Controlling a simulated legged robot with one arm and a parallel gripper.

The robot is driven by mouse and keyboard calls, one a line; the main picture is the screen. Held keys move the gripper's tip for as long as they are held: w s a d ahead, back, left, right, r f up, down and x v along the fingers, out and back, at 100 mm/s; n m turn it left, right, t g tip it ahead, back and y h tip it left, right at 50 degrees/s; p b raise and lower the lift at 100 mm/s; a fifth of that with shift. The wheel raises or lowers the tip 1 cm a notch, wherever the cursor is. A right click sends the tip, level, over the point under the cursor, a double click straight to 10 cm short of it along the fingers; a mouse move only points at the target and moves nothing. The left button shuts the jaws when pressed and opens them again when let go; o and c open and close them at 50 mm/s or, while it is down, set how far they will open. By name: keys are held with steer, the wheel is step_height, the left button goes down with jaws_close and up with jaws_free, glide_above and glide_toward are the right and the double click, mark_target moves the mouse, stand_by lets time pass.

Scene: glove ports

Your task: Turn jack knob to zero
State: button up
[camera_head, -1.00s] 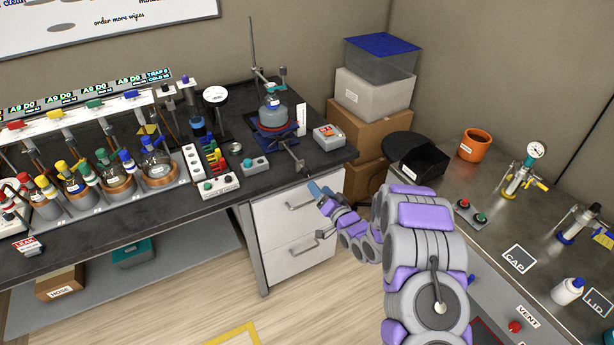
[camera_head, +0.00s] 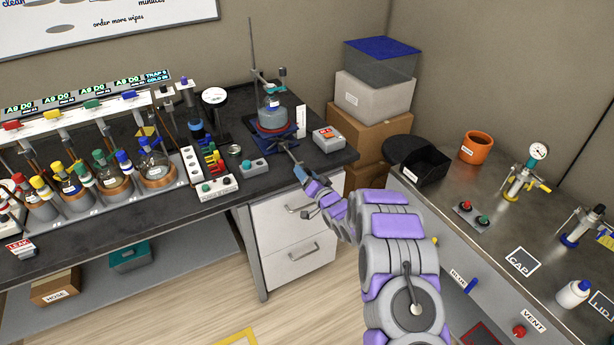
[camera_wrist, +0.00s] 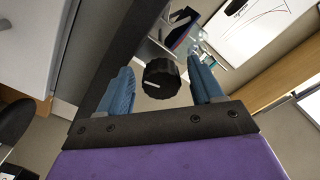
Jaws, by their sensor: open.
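The jack knob (camera_wrist: 161,79) is black and ribbed with a white pointer line, and shows in the wrist view between my two blue fingers. My gripper (camera_wrist: 162,88) is open, with one finger on each side of the knob and a visible gap to each. In the head view my gripper (camera_head: 299,172) is at the front edge of the bench, at the end of the jack's rod. The blue lab jack (camera_head: 272,136) stands on the dark bench under a grey vessel (camera_head: 272,116). In the head view the knob is hidden by my gripper.
A grey box with a red display (camera_head: 327,140) stands right of the jack. A grey box with a teal button (camera_head: 254,168) stands to its left. White drawers (camera_head: 290,235) lie below the bench edge. The right bench carries a black bin (camera_head: 425,165) and an orange pot (camera_head: 475,149).

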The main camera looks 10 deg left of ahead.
steer(key=shift+c, duration=0.4)
steer(key=c, duration=1)
